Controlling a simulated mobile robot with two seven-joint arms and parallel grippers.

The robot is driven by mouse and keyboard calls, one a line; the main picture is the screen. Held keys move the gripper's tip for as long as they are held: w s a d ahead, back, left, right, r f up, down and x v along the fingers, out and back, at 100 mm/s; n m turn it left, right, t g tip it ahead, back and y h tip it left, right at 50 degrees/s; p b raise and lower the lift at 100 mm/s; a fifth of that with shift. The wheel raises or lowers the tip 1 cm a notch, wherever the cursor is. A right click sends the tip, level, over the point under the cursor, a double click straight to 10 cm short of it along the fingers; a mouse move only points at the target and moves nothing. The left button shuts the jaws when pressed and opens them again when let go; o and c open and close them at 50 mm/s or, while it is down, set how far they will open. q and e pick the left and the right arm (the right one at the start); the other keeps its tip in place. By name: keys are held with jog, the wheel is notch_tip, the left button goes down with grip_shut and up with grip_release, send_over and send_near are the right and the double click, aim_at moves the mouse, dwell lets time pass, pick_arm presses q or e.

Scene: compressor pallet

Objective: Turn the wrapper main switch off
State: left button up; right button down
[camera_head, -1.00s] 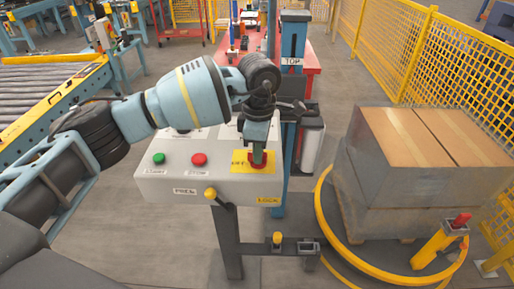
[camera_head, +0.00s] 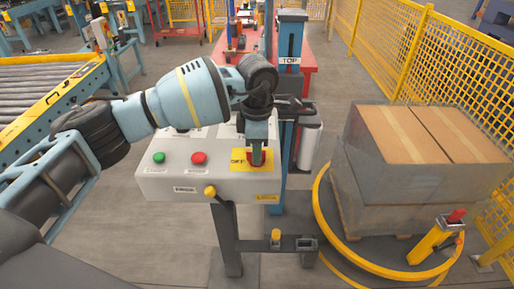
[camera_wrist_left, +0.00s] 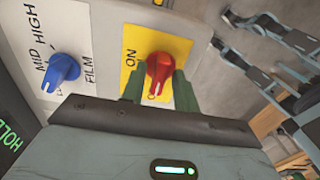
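The wrapper main switch is a red rotary knob (camera_head: 257,158) on a yellow plate (camera_head: 237,160) at the right of the grey control box (camera_head: 215,184). My left gripper (camera_head: 256,156) reaches down onto it from above. In the left wrist view its green fingers (camera_wrist_left: 158,92) lie close along both sides of the red knob (camera_wrist_left: 159,70) and appear shut on it. The word ON shows beside the knob on the plate there; OFF shows left of the knob in the head view. My right gripper is in neither view.
A blue film knob (camera_wrist_left: 61,70) sits beside the switch. A wrapped pallet load (camera_head: 420,185) stands right, inside a yellow ring (camera_head: 345,250).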

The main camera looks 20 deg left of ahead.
pick_arm(q)
jog(key=shift+o, duration=0.2)
jog(key=shift+r, duration=0.1)
jog(key=shift+r, duration=3.8)
